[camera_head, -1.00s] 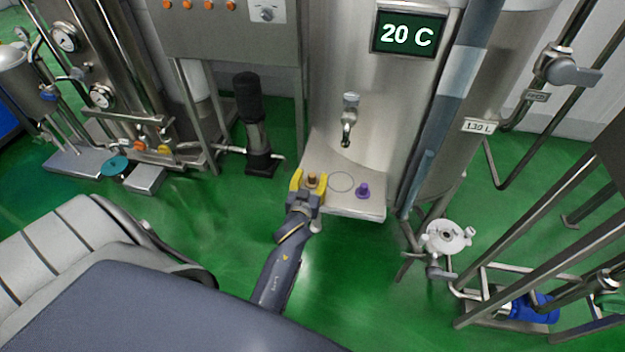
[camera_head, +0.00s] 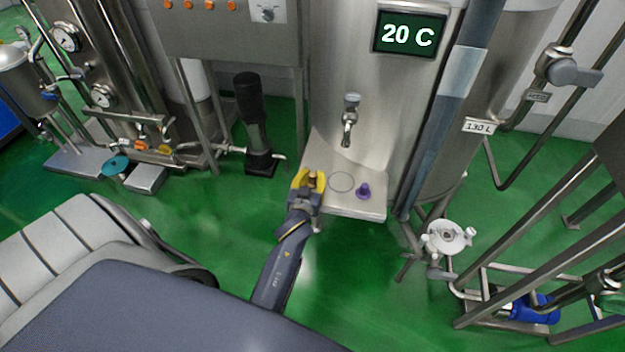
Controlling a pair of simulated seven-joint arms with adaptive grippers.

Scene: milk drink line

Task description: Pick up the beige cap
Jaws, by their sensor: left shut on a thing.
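My left gripper (camera_head: 309,180) has yellow fingers and reaches over the left front part of the small steel shelf (camera_head: 350,205) below the tap. It is shut on the beige cap (camera_head: 312,176), a small brownish piece showing between the fingers. The fingers hide most of the cap, and I cannot tell whether it still touches the shelf. My right gripper is not in the view.
A purple cap (camera_head: 364,190) stands on the shelf to the right, beside a marked circle (camera_head: 341,182). A steel tap (camera_head: 350,120) hangs above the shelf from the tank. A black pump (camera_head: 252,110) stands on the green floor at left.

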